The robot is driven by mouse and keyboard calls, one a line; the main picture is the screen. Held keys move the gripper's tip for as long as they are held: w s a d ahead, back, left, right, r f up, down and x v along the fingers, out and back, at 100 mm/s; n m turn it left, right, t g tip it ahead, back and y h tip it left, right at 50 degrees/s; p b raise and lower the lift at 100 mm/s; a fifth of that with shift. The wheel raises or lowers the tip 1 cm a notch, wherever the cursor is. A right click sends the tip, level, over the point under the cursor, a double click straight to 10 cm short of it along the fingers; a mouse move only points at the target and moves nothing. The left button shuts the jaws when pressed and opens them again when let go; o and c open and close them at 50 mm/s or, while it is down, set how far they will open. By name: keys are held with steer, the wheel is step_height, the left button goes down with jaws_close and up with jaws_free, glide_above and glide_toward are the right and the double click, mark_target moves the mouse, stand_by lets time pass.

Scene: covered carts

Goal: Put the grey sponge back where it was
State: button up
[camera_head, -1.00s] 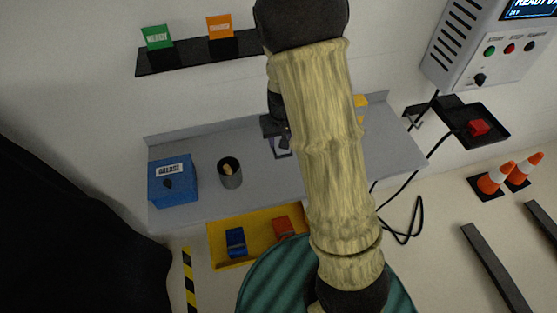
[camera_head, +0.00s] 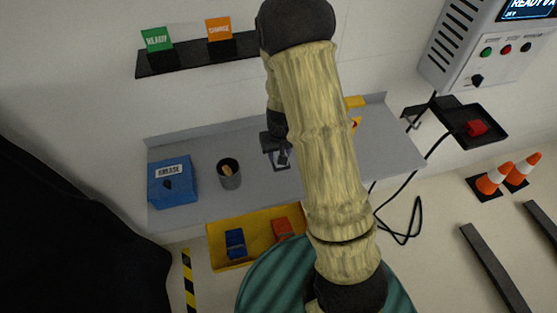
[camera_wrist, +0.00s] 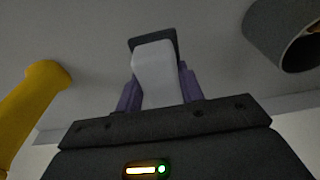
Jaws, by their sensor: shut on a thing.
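My gripper (camera_head: 280,157) is over the grey shelf, right of the dark cup, seen small beside my forearm. In the wrist view its purple fingers (camera_wrist: 158,84) are shut on a pale grey block, which I take to be the grey sponge (camera_wrist: 155,68). A dark piece (camera_wrist: 150,44) shows at the sponge's far end; I cannot tell if it is part of the sponge or something behind it. In the head view the sponge is hard to make out at the gripper. Whether it touches the shelf is unclear.
On the grey shelf (camera_head: 205,198) stand a blue grease box (camera_head: 173,188) and a dark cup (camera_head: 230,180), right of the gripper in the wrist view (camera_wrist: 287,35). A yellow thing (camera_head: 355,102) is partly behind my arm. A yellow tray (camera_head: 217,258) is below. Shelf between cup and gripper looks clear.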

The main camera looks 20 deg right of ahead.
step_height(320, 180, down, 4)
steer(key=shift+s+r, duration=0.1)
steer(key=shift+r, duration=0.05)
steer(key=shift+f, duration=0.2)
steer(key=shift+f, duration=0.2)
steer(key=o, duration=1)
steer(key=shift+o, duration=0.2)
steer(key=shift+r, duration=0.1)
steer(key=shift+r, duration=0.45)
steer(key=r, duration=0.3)
steer(key=s+r, duration=0.1)
steer(key=r, duration=0.7)
steer(key=shift+s+r, duration=0.1)
steer(key=shift+s, duration=0.2)
